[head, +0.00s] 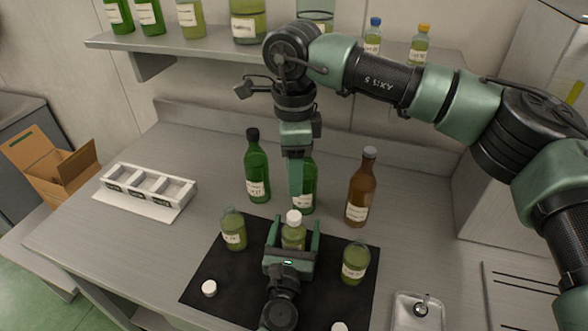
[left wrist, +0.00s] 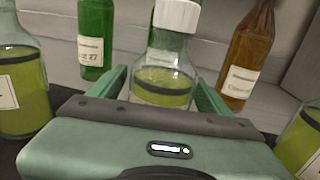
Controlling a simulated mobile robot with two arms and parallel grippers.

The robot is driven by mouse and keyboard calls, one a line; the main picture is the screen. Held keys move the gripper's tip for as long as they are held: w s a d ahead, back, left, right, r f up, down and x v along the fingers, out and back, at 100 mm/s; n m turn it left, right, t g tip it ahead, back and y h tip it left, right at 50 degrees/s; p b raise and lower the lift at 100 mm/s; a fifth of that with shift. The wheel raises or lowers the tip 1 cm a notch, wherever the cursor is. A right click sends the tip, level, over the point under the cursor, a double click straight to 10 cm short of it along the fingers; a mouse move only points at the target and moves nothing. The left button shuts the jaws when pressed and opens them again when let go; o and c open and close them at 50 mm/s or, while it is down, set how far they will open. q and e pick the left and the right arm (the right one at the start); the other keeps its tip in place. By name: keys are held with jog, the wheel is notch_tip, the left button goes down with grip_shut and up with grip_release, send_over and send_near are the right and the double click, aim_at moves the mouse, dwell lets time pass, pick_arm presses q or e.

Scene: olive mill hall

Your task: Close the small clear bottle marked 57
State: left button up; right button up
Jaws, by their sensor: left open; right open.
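A small clear bottle (head: 292,238) of green-yellow liquid stands upright on the black mat (head: 215,266), with a white cap (head: 293,217) on its neck; I cannot read its number. The left wrist view shows this bottle (left wrist: 163,82) and its cap (left wrist: 176,15). My left gripper (head: 291,240) is open, its fingers on either side of the bottle. My right gripper (head: 296,188) is open and empty, pointing down just above the cap. Two similar bottles stand uncapped on the mat, one left (head: 233,232) and one right (head: 355,263). A loose white cap (head: 209,288) lies front left.
Another white cap (head: 339,327) lies at the front edge. Green bottles (head: 257,172) (head: 304,195) and a brown bottle (head: 358,192) stand behind the mat. A white divided tray (head: 150,186) is at left, a metal tray (head: 420,312) at right. A shelf (head: 200,47) holds more bottles.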

aim_at(292, 248)
pick_arm(q)
jog(key=shift+s, duration=0.35)
jog(key=s, duration=0.2)
jog(key=s+a+b, duration=0.1)
jog(key=s, duration=0.4)
jog(key=shift+a+b, duration=0.15)
jog(key=shift+b, duration=0.2)
